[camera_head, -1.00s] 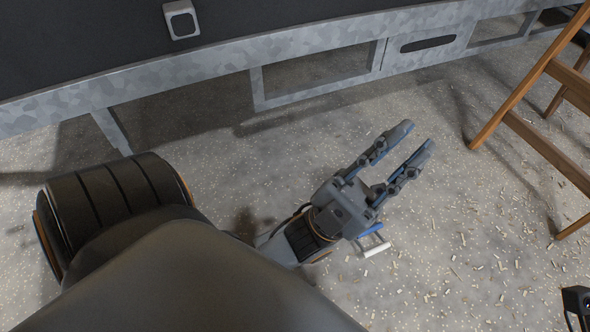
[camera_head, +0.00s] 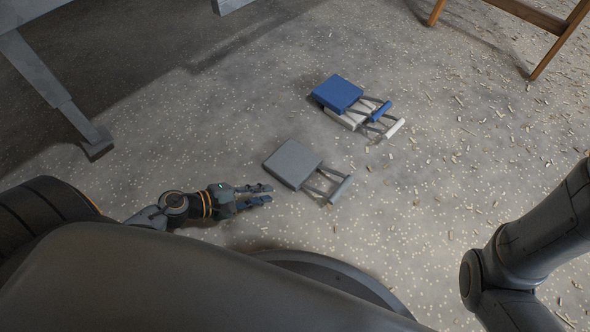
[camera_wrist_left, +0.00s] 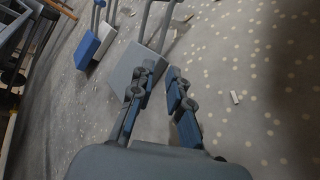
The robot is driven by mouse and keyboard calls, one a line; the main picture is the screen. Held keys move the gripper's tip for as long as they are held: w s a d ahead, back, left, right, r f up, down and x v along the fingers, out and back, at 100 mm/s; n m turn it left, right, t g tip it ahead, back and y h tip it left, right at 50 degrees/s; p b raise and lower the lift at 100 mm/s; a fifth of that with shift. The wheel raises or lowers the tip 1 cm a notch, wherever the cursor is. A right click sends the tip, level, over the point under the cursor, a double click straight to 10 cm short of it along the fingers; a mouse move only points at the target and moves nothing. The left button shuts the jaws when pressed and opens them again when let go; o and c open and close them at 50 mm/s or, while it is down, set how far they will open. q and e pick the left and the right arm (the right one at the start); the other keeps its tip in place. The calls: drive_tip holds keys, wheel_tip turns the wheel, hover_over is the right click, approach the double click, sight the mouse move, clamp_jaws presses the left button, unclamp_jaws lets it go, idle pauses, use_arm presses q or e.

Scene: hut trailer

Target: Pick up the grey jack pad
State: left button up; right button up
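The grey jack pad (camera_head: 292,163) lies on the floor near the middle of the head view, a flat square plate. Its frame handle (camera_head: 340,189) points to the lower right. My left gripper (camera_head: 268,194) is open and empty, low and just to the lower left of the pad, with its fingers pointing right. In the left wrist view the grey pad (camera_wrist_left: 133,64) shows ahead, partly hidden behind the left finger. The open fingers (camera_wrist_left: 160,68) have bare floor between them; I cannot tell whether they touch the pad. My right gripper is out of view.
A blue jack pad (camera_head: 338,93) lies partly on a white one (camera_head: 345,118), up and right of the grey pad. A metal trailer leg (camera_head: 96,142) stands at left. Wooden trestle legs (camera_head: 558,45) are at upper right. Chip-strewn floor between is clear.

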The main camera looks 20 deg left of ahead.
use_arm(q)
drive_tip(key=b, duration=0.2)
approach(306, 187)
drive_tip(key=x, duration=0.3)
drive_tip(key=shift+w+d+f, duration=0.15)
drive_tip(key=shift+w+f, duration=0.05)
drive_tip(key=shift+f, duration=0.05)
drive_tip(key=b+x, duration=0.1)
drive_tip(key=x, duration=0.4)
drive_tip(key=shift+w+d, duration=0.1)
drive_tip(key=shift+d, duration=0.1)
clamp_jaws()
drive_tip(key=shift+r, duration=0.1)
